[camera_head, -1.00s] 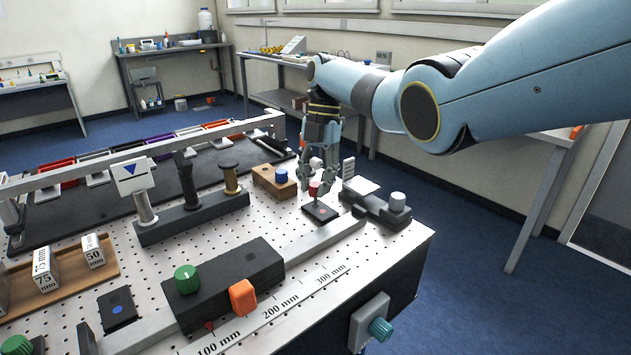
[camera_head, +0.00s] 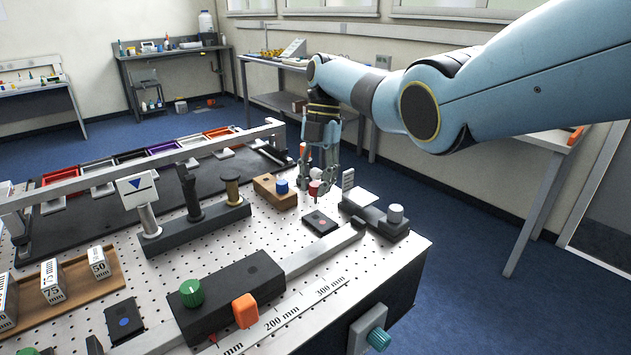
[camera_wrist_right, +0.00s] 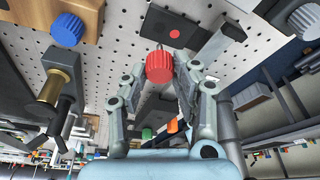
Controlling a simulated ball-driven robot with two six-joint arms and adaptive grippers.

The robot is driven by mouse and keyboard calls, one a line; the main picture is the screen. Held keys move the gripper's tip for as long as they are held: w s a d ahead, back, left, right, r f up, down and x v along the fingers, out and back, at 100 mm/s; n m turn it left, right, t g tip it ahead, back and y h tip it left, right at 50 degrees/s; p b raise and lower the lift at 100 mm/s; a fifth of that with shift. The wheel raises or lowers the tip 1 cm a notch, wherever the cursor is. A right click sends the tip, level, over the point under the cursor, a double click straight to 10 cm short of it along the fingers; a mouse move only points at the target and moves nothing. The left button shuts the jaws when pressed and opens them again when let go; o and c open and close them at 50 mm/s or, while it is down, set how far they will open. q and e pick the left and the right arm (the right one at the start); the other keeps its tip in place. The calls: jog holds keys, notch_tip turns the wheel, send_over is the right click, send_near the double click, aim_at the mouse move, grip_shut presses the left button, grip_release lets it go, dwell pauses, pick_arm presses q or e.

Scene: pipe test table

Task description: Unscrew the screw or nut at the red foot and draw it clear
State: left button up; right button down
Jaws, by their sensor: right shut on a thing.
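The red foot is a small black square plate (camera_head: 320,223) with a red dot, lying on the perforated table top near its right end. In the right wrist view the plate (camera_wrist_right: 188,24) shows its red spot bare. A ribbed red screw head (camera_wrist_right: 159,67) sits between the fingers of my right gripper (camera_head: 317,186), which is shut on it. In the head view the red head is partly hidden by the fingers and stands above and behind the plate, apart from it. My left gripper is not in view.
A wooden block with a blue knob (camera_head: 281,186) stands left of my gripper. A dark holder with a grey knob (camera_head: 396,213) stands to the right. A black block with a green knob (camera_head: 190,292) and a metal rail lie in front.

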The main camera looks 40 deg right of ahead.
jog(key=shift+r+p, duration=1.85)
jog(key=shift+r, duration=0.3)
